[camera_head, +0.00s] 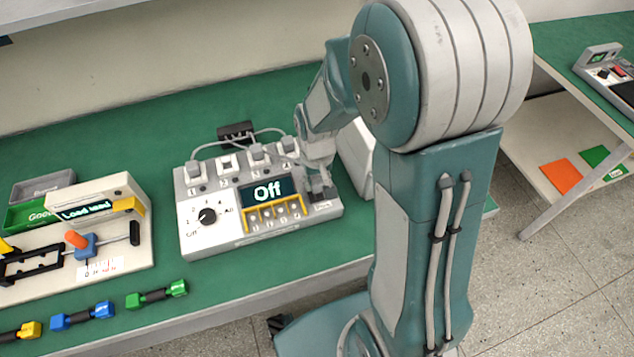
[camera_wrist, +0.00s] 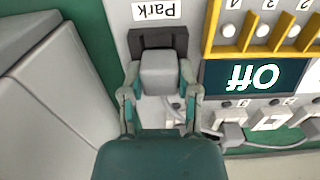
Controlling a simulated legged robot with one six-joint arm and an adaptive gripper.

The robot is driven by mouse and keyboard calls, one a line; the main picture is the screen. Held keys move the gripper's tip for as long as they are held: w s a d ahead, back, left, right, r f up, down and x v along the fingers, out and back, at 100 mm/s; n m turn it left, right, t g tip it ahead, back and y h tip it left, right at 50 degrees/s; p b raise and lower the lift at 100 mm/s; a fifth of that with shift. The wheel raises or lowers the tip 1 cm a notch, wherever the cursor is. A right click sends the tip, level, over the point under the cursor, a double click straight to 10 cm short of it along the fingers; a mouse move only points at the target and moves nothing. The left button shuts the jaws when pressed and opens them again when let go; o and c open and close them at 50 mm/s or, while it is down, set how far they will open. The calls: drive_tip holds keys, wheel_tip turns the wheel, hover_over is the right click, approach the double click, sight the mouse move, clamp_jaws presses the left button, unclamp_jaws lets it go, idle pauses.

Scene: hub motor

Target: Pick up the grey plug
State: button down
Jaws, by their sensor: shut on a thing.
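A grey plug (camera_wrist: 160,72) sits at a dark holder (camera_wrist: 150,38) beside the label "Park" in the wrist view. My gripper (camera_wrist: 159,78) is shut on it, one finger on each side. In the head view my gripper (camera_head: 319,183) is low over the right front corner of the motor test box (camera_head: 215,240), and the plug is mostly hidden there. I cannot tell whether the plug is still seated in the holder. A grey cable shows beside the gripper in the wrist view.
Other grey plugs (camera_head: 258,153) with cables stand along the box's back row. The display (camera_head: 266,191) reads "Off", above a yellow guard (camera_head: 272,217). A pale housing (camera_wrist: 50,90) stands close beside my gripper. A fixture (camera_head: 125,250) and coloured parts lie at left.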

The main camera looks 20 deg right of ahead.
sight(316, 182)
drive_tip(key=r, duration=0.3)
drive_tip(key=shift+s+a+r, duration=0.2)
drive_tip(key=shift+r, duration=0.2)
drive_tip(key=s+a+r, duration=0.6)
drive_tip(key=s+r, duration=0.3)
drive_tip(key=s, duration=0.2)
drive_tip(key=shift+s+a, duration=0.35)
drive_tip(key=shift+s, duration=0.05)
